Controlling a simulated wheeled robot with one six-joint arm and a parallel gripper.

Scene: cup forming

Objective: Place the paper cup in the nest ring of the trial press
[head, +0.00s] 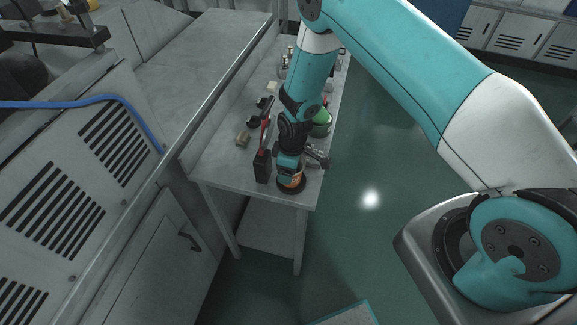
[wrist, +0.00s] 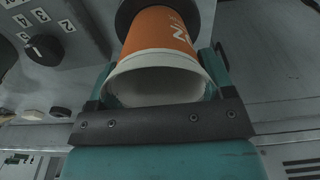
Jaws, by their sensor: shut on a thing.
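The paper cup (wrist: 158,50) is orange with white lettering and a white rim. In the wrist view its open mouth faces my camera. My gripper (wrist: 160,78) is shut on the cup, one finger on each side of it. The cup's far end meets a dark round ring (wrist: 123,20), which looks like the nest ring. I cannot tell whether the cup is seated in it or just in front of it.
A black box with a red lever (head: 262,166) stands left of my gripper on the grey bench (head: 222,160). In the wrist view a numbered panel with a black knob (wrist: 43,47) is at upper left.

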